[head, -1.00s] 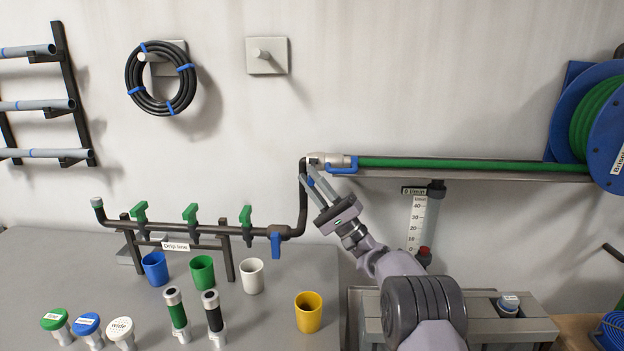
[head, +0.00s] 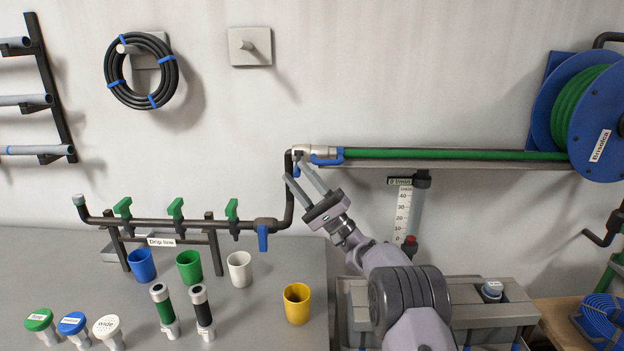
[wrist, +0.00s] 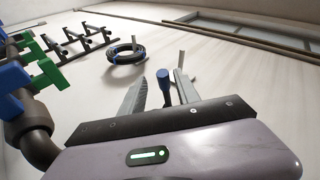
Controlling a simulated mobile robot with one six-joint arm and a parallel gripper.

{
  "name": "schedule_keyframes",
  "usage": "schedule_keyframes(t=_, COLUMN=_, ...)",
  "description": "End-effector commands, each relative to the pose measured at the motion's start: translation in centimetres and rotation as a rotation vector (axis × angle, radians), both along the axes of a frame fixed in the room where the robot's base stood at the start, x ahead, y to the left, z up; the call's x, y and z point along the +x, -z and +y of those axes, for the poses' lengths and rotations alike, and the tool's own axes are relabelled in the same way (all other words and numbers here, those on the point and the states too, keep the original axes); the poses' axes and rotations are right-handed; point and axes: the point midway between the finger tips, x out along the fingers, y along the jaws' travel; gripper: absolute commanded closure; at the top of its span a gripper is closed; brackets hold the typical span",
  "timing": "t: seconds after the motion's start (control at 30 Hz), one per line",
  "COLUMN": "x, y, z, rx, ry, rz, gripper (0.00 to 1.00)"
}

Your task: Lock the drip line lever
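A pale metal coupling (head: 308,152) joins the black riser pipe to the green hose in the head view. A blue lever (head: 328,159) lies along its right side. Another blue lever (head: 263,237) hangs down at the right end of the manifold labelled "Drip line" (head: 161,241). My gripper (head: 294,167) is open at the coupling's left end, fingertips near the top of the riser. In the wrist view, a blue-ended piece with a dark stem (wrist: 163,80) shows between my open fingers (wrist: 160,88); I cannot tell whether they touch it.
Three green valves (head: 176,208) stand on the manifold. Blue (head: 142,265), green (head: 189,267), white (head: 239,269) and yellow (head: 297,303) cups stand on the bench. A hose reel (head: 590,115) is at right; a flow gauge (head: 404,212) hangs beyond my arm.

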Motion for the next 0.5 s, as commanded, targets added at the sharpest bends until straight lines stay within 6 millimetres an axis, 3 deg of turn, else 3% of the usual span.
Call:
schedule_keyframes(t=0.1, x=-0.8, y=1.5, z=-2.0, rx=0.0, ry=0.003, rz=0.006, gripper=0.62)
schedule_keyframes(t=0.3, x=-3.7, y=1.5, z=-7.9, rx=0.0, ry=0.003, rz=0.003, gripper=0.62)
schedule_keyframes(t=0.5, x=-5.5, y=1.6, z=-11.5, rx=0.0, ry=0.003, rz=0.001, gripper=0.62)
